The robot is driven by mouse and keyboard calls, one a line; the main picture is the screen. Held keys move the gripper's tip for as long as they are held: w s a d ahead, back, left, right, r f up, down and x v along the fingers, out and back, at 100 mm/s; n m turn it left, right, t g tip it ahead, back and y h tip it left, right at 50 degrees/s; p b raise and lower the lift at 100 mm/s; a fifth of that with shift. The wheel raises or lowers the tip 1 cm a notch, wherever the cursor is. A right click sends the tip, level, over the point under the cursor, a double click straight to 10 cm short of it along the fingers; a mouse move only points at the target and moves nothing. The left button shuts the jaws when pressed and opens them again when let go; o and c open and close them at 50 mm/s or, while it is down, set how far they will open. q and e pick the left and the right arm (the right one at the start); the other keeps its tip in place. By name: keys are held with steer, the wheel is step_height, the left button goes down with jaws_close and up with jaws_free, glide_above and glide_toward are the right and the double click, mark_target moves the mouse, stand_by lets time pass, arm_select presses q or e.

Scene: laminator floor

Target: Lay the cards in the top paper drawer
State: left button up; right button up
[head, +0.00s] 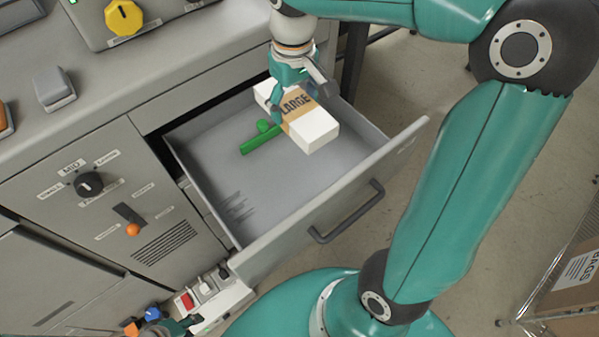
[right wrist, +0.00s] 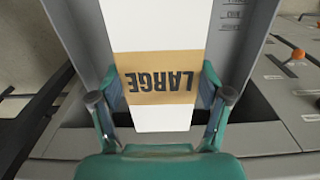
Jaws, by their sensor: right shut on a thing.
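The cards (head: 318,127) are a white block with a tan band reading LARGE. My right gripper (head: 298,100) is shut on the cards, with a finger on each side. In the right wrist view the cards (right wrist: 158,30) run up between the fingers (right wrist: 160,105). The grey drawer (head: 200,150) is pulled out, and the cards are over its inside, near the back right; their exact height above its floor is unclear.
A green T-shaped piece (head: 262,137) lies in the drawer beside the cards. The drawer's front panel has a dark handle (head: 347,212). The cabinet face to the left has a black knob (head: 89,184) and an orange-tipped lever (head: 132,229). A carton (head: 577,270) stands at lower right.

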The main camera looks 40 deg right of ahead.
glide_above(296, 173)
step_height(296, 173, down, 16)
steer(key=shift+r, duration=0.1)
steer(key=shift+f+b, duration=0.4)
steer(key=shift+f, duration=2.2)
steer(key=o, duration=1.6)
steer(key=shift+f, duration=0.1)
step_height(296, 173, up, 12)
steer(key=shift+r+p, duration=0.15)
steer(key=shift+p, duration=0.15)
